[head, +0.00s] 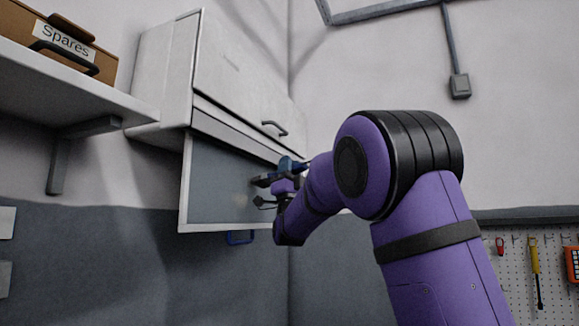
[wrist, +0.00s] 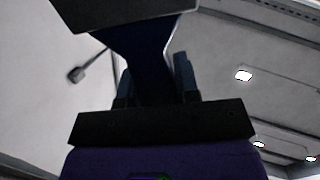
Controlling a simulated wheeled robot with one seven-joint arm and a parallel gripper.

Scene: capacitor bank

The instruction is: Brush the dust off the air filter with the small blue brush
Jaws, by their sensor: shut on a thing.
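A white-framed grey panel (head: 212,180), which looks like the air filter, hangs under the white wall cabinet. A faint pale patch shows on its lower right; I cannot tell whether it is dust. My gripper (head: 268,182) is in front of the panel's right part, shut on the small blue brush (head: 287,163). In the wrist view the brush's dark blue body (wrist: 150,65) stands between the two fingers of my gripper (wrist: 154,78) and flares into a wide dark block at the top. Whether the brush touches the panel is hidden.
The white cabinet (head: 245,80) with a dark handle is just above. A shelf (head: 70,95) with a box labelled Spares (head: 55,40) is at the left. A blue loop (head: 240,238) hangs under the panel. A pegboard with tools (head: 535,265) is at the lower right.

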